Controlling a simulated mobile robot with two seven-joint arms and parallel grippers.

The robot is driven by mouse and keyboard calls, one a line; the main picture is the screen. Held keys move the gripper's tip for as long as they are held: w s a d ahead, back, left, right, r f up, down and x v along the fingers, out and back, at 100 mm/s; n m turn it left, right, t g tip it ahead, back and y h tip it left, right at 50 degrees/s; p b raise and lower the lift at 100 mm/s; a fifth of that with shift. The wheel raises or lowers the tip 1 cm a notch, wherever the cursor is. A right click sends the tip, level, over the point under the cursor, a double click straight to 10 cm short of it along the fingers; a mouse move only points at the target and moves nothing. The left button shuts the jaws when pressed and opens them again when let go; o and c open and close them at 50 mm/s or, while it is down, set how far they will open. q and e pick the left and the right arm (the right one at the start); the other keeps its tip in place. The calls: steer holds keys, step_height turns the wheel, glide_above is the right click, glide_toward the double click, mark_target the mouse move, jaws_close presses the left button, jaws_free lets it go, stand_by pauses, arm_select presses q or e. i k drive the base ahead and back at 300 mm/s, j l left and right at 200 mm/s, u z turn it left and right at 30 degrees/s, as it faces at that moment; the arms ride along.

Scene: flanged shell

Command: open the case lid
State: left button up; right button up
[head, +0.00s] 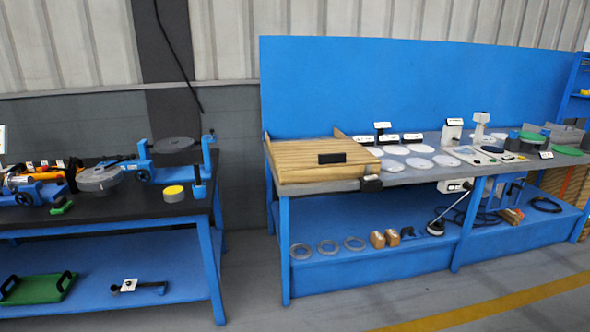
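A wooden case (300,172) sits on the left end of the right-hand workbench. Its slatted, light-brown lid (312,152) lies flat across the top, so the case looks closed. The inside of the case is hidden. Neither of my grippers shows in the head view, and nothing touches the case.
The blue-framed workbench (400,182) holds several white discs (418,148) and instruments right of the case. A black-topped bench (120,212) with clamps stands at left. A floor gap separates the benches. Clear floor (390,300) lies in front.

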mark_target(322, 148)
steer(key=i+l+z, duration=0.1)
steer(key=i, duration=0.45)
steer(key=i+l+z, duration=0.1)
steer(key=i, duration=0.4)
steer(key=i+l+u, duration=0.1)
steer(key=i, duration=0.3)
steer(key=i+l+u, duration=0.1)
steer(key=i, duration=0.35)
steer(key=l, duration=0.1)
